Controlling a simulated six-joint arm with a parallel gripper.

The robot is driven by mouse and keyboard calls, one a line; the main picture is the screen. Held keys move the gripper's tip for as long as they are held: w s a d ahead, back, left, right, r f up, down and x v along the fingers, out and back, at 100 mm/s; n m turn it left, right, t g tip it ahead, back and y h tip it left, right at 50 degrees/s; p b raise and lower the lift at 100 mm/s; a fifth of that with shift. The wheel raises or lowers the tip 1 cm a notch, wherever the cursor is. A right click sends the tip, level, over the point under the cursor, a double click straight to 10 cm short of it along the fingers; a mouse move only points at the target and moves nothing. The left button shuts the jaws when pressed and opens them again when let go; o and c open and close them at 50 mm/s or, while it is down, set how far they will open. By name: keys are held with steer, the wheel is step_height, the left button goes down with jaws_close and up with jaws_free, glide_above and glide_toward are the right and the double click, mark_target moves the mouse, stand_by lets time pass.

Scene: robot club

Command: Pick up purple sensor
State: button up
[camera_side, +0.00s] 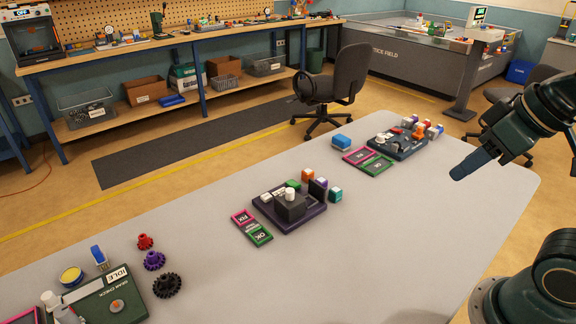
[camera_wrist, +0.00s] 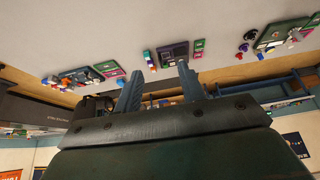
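A small purple block (camera_side: 321,183) with a pale top, likely the purple sensor, stands at the back right of the middle station (camera_side: 312,216), between an orange block (camera_side: 307,175) and a teal block (camera_side: 336,194). A dark upright piece partly hides it. Another small purplish block (camera_side: 427,122) is among the blocks at the far station, too small to tell clearly. My gripper (camera_side: 459,173) is raised above the right side of the table, apart from every block. In the wrist view my gripper (camera_wrist: 160,70) has its fingers spread with nothing between them.
The far station (camera_side: 398,150) has several coloured blocks around it. A blue block (camera_side: 342,141) lies beside its cards. At the front left are a green gear-check board (camera_side: 100,300) and red, purple and black gears. The right of the grey table (camera_side: 400,245) is clear.

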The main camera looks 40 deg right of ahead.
steer(key=w+d+r+m+g, duration=0.1)
steer(key=w+r+m, duration=0.3)
steer(key=w, duration=0.7)
steer(key=m+g, duration=0.5)
steer(key=m, duration=0.9)
glide_above(321, 179)
step_height(321, 179, down, 23)
steer(key=shift+d, duration=0.1)
steer(key=shift+s+f, duration=0.1)
steer(key=shift+f, duration=6.75)
steer(key=c, duration=0.7)
